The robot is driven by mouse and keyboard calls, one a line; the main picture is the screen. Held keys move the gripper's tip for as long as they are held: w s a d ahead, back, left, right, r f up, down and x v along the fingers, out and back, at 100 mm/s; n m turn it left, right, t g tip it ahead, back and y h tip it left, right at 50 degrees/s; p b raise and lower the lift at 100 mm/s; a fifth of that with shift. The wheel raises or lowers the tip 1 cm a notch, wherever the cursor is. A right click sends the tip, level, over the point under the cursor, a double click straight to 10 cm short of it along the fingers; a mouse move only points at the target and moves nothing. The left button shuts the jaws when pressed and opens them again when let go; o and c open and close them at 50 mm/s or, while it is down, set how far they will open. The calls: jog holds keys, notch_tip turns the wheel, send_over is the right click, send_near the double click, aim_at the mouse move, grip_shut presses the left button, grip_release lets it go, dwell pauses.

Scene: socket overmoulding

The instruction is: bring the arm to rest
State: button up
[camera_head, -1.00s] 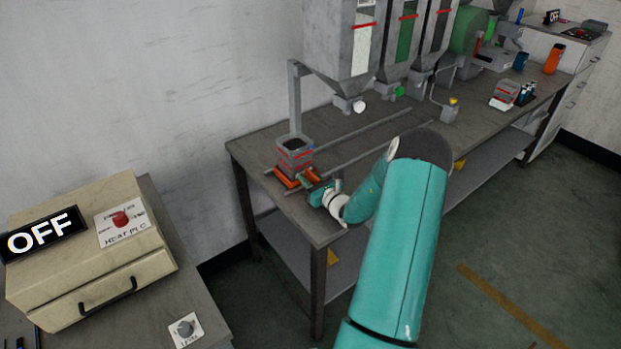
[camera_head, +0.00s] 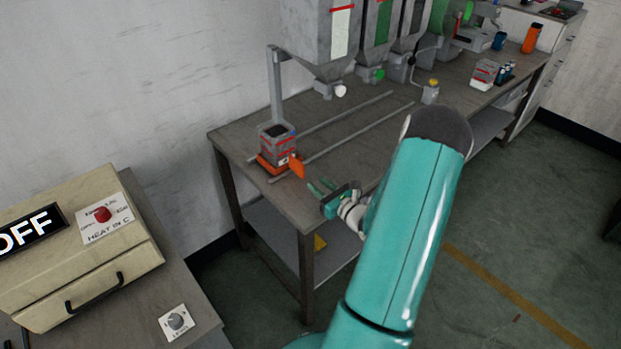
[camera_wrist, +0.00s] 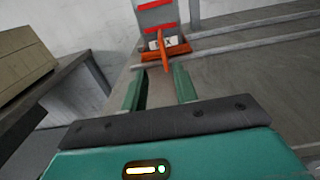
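My gripper (camera_head: 322,188) is above the front left part of the workbench (camera_head: 305,212). In the wrist view my gripper (camera_wrist: 160,85) shows two green fingers spread apart with nothing between them. A grey box with red stripes (camera_head: 279,145) stands in an orange holder (camera_head: 268,166) at the left end of the bench. An orange handle (camera_head: 297,166) sticks out toward my gripper. The box (camera_wrist: 157,14) and the orange holder (camera_wrist: 190,46) are ahead of the fingers, with a gap between.
Grey hoppers (camera_head: 320,38) hang over the bench rails (camera_head: 345,135). A beige heater box (camera_head: 75,245) with an OFF sign (camera_head: 30,232) stands on another table at left. A small striped box (camera_head: 484,75) and an orange bottle (camera_head: 531,38) are farther along. The floor at right is clear.

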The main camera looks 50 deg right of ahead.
jog(key=shift+s, duration=0.35)
dwell(0.3)
jog(key=shift+w+a+r, duration=0.2)
jog(key=shift+a, duration=0.1)
jog(key=w+a+r+n+g+y, duration=0.2)
jog(key=a+r+n+y, duration=0.25)
jog(key=a, duration=0.25)
jog(key=w+a+r+n+g+y, duration=0.1)
jog(key=a+r+n+g+y, duration=0.2)
jog(key=a+n, duration=0.35)
jog(key=w+a+r+n+g+y, duration=0.2)
jog(key=a+r+n+y, duration=0.2)
jog(key=a, duration=0.5)
jog(key=s+a+r+n+g, duration=0.2)
jog(key=s+a+n+g, duration=0.15)
jog(key=a, duration=0.25)
jog(key=s+a+r+n+g, duration=0.2)
jog(key=a+n+g, duration=0.1)
jog(key=a+n, duration=0.25)
jog(key=s+a+r+n+t+h, duration=0.1)
jog(key=s+a+r+n+h, duration=0.3)
jog(key=s+r+n+h, duration=0.5)
jog(key=s+n, duration=0.3)
jog(key=n, duration=0.1)
jog(key=shift+a+r+h, duration=0.35)
jog(key=shift+r, duration=0.05)
